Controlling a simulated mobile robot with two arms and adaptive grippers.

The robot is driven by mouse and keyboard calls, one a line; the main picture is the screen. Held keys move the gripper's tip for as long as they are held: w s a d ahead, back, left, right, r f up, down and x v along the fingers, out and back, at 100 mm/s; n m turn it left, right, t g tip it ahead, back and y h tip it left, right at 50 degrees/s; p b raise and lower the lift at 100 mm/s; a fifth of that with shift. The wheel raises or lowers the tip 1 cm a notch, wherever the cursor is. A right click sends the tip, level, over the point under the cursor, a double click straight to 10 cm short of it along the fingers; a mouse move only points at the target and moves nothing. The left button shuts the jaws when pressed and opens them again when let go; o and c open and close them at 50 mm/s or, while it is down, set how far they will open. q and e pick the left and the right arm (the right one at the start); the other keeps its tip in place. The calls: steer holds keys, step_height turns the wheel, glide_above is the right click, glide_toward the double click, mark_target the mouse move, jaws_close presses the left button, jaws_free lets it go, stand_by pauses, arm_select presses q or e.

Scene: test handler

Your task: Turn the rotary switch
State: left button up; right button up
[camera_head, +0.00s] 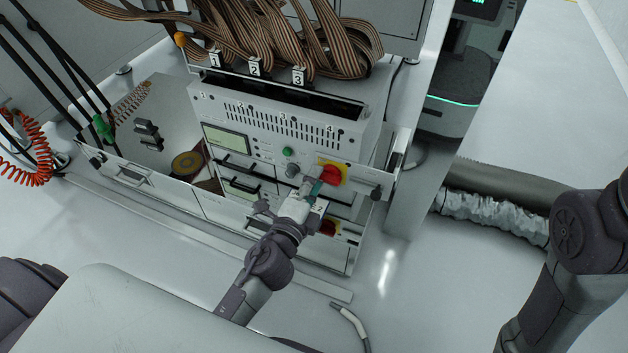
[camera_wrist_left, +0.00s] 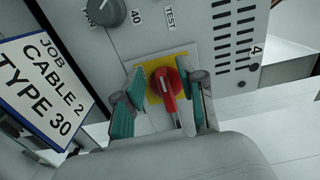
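The red rotary switch (camera_head: 333,174) sits on a yellow plate on the front panel of the test unit (camera_head: 270,130). In the left wrist view the switch (camera_wrist_left: 168,84) shows a red knob with its handle pointing down in the picture. My left gripper (camera_head: 316,186) is at the panel just in front of the switch. In the wrist view its green-padded fingers (camera_wrist_left: 163,108) are open, one on each side of the switch. Gaps show between the knob and the fingers; whether either touches lower down is hidden. My right arm shows at the right, but its gripper is out of view.
A grey knob (camera_head: 292,170) and a green button (camera_head: 287,151) sit left of the switch. A second red switch (camera_head: 328,227) is lower down. A job sign (camera_wrist_left: 45,88) stands at the left in the wrist view. Ribbon cables (camera_head: 300,45) hang above the unit.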

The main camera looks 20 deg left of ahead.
arm_select(q)
steer(key=s, duration=0.7)
steer(key=shift+s, duration=0.25)
steer(key=shift+a, duration=0.1)
